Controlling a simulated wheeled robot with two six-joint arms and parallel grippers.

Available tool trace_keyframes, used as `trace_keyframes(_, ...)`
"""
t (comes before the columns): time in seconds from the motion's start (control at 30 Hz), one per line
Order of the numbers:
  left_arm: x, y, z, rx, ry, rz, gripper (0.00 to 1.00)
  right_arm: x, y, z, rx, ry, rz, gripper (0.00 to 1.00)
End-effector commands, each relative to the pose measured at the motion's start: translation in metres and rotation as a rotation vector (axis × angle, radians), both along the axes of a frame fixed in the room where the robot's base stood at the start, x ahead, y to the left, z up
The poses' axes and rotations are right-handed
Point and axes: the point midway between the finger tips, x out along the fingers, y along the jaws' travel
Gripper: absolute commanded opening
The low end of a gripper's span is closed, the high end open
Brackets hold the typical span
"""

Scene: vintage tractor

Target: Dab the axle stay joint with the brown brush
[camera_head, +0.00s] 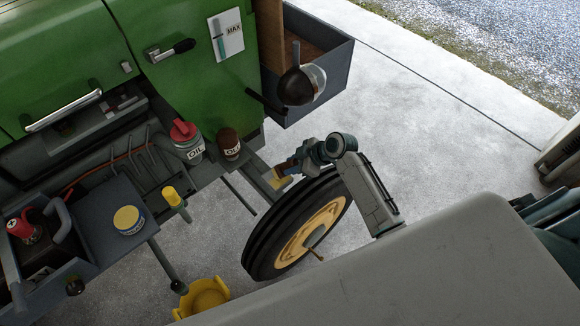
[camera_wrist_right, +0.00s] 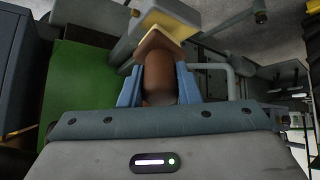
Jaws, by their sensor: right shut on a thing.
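My right gripper (camera_head: 290,168) is shut on the brown brush, just above the front wheel and beside the tractor's front axle. In the right wrist view, the brush's brown handle (camera_wrist_right: 159,78) sits between the blue fingers of the gripper (camera_wrist_right: 160,88). In the head view, a yellow part (camera_head: 279,180) shows below the gripper, close to the axle. I cannot make out the axle stay joint for sure, nor whether the brush touches it. My left gripper is not in view.
The black tyre (camera_head: 262,245) stands close below the right gripper. An oil can with a red top (camera_head: 187,145) and a brown bottle (camera_head: 229,146) stand on the tractor's ledge. A yellow-lidded tin (camera_head: 128,220) is on the left tray. Pale concrete lies clear to the right.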

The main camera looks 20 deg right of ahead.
Motion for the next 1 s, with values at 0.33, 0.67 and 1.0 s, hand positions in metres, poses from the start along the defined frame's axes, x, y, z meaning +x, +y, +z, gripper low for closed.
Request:
trace_keyframes(0.33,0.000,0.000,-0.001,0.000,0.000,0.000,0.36,0.002,-0.003,0.001,0.001,-0.002,-0.001,0.07)
trace_keyframes(0.67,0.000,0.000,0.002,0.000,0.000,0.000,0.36,-0.002,0.005,0.001,0.002,0.000,0.001,0.07)
trace_keyframes(1.0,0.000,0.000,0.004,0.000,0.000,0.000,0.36,-0.005,0.014,0.000,0.001,-0.001,0.000,0.07)
